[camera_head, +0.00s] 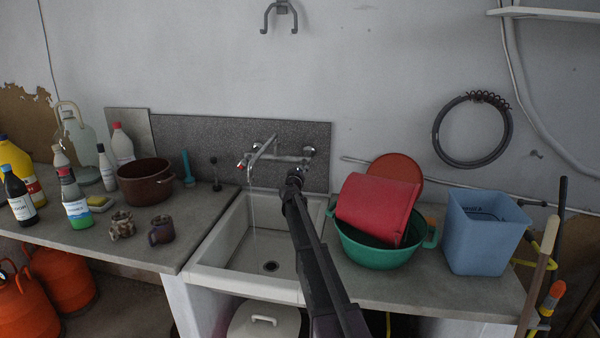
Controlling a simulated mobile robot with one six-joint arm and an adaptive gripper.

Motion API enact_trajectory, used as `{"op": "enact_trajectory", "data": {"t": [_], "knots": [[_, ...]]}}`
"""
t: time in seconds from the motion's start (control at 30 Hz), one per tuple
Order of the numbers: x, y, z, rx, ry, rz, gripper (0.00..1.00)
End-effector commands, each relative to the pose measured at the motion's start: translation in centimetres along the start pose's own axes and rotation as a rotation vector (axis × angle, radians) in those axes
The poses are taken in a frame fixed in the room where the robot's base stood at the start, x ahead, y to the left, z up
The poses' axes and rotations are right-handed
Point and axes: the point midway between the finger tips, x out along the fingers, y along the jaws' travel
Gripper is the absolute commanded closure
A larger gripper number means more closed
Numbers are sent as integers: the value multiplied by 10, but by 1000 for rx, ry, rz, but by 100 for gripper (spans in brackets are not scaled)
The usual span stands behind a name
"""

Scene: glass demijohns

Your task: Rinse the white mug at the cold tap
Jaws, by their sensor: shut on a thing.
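My dark arm reaches from the bottom edge across the sink. My gripper (294,178) is at its far end, above the sink's back right corner and just below the right part of the wall tap. Its fingers are hard to make out, and what they hold is hidden. I see no white mug. The metal tap (268,150) sits on the grey backsplash, with a red mark at its left end. A thin stream of water (251,190) falls from it into the white sink (232,258), left of my gripper. The dark drain (270,267) is uncovered.
Two brownish mugs (161,230), a brown pot (145,183) and several bottles (75,205) stand on the left counter. A green basin (375,252) with a red item (378,207), and a blue bin (482,235), stand right of the sink. The sink bowl looks empty.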

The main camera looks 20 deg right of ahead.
Motion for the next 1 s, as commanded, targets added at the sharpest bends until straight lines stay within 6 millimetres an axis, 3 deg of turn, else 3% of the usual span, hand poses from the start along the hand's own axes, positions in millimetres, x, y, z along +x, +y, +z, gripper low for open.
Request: {"op": "enact_trajectory", "data": {"t": [0.2, 0.57, 0.6, 0.67, 0.7, 1.0], "knots": [[1, 0, 0, -112, 0, 0, 88], [1, 0, 0, -127, 1, 0, 88], [1, 0, 0, -127, 1, 0, 29], [1, 0, 0, -127, 1, 0, 11], [1, 0, 0, -127, 0, 0, 6], [1, 0, 0, -126, 0, 0, 6]]}}
